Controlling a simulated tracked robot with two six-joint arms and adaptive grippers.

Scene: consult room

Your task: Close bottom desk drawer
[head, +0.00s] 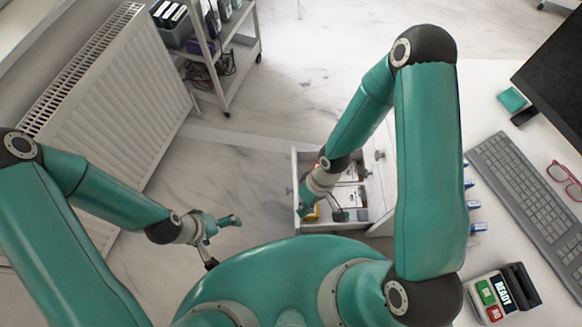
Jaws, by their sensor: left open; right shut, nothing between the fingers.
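The desk drawer (294,165) is pulled out to the left of the white desk (484,85), low beside it. Its front panel faces left and carries a small knob. Inside lie white box-like items, a yellow item and a small red one, partly hidden by my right arm. My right gripper (321,211) is over the open drawer, pointing down, shut and empty; whether it touches the drawer I cannot tell. My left gripper (222,241) is open and empty, left of the drawer front and apart from it, above the floor.
A white radiator (105,100) stands along the left wall. A shelf cart (228,62) stands at the back. On the desk are a keyboard (530,185), red glasses (564,178), a READY device (500,290) and a monitor (560,75). Floor left of the drawer is clear.

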